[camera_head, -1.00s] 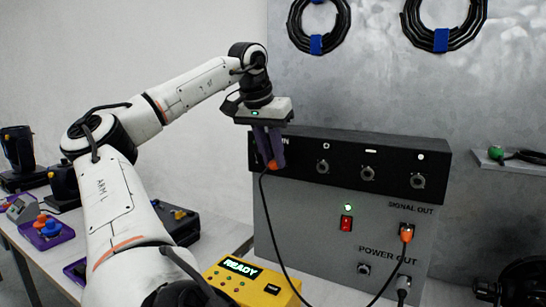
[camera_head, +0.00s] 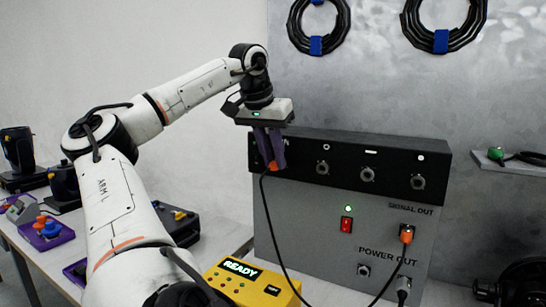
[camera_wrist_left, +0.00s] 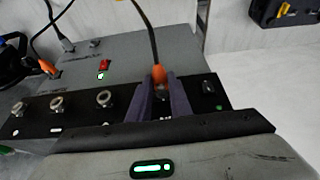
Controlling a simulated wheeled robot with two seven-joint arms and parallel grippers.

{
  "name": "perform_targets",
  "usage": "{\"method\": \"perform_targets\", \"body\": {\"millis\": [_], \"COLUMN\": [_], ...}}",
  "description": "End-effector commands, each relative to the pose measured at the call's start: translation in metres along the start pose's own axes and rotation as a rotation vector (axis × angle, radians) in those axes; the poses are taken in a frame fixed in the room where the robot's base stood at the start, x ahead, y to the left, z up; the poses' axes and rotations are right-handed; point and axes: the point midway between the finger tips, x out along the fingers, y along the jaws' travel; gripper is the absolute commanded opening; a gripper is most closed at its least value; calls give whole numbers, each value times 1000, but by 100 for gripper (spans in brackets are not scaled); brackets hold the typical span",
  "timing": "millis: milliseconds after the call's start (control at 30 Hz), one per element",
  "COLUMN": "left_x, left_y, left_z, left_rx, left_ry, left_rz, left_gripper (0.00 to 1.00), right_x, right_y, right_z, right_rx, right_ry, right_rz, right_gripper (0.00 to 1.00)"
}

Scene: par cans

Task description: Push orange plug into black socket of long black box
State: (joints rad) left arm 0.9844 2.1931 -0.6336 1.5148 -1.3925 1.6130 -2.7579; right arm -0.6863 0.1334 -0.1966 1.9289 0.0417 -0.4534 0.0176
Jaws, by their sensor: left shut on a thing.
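The orange plug (camera_head: 272,167) is on the end of a black cable, between the purple fingers of my left gripper (camera_head: 270,150). My left gripper is shut on it at the left end of the long black box (camera_head: 395,150). In the left wrist view the plug (camera_wrist_left: 159,76) shows between the fingers (camera_wrist_left: 164,98), over the box's socket face (camera_wrist_left: 75,122). The fingers hide the socket there, so I cannot tell whether the plug is in it. Several round metal sockets (camera_head: 367,174) show along the box to the right. My right gripper is not in view.
The black box stands on a grey unit (camera_head: 320,228) with a red switch (camera_head: 346,224) and another orange plug (camera_head: 406,233) at SIGNAL OUT. A yellow READY box (camera_head: 250,284) is in front. The cable hangs down past the grey unit's front.

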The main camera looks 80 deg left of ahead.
Motion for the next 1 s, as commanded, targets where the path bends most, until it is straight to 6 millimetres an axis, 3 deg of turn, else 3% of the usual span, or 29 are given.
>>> {"method": "perform_targets", "body": {"millis": [933, 967, 1000], "left_x": [5, 5, 5], "left_y": [0, 0, 0], "left_z": [-11, -11, -11], "left_rx": [0, 0, 0], "left_ry": [0, 0, 0], "left_rz": [-1, -1, -1], "left_gripper": [0, 23, 30], "right_x": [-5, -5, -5], "right_y": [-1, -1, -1], "right_z": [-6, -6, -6], "right_rx": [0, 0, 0], "right_ry": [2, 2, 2], "right_rz": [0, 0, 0], "right_gripper": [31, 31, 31]}}
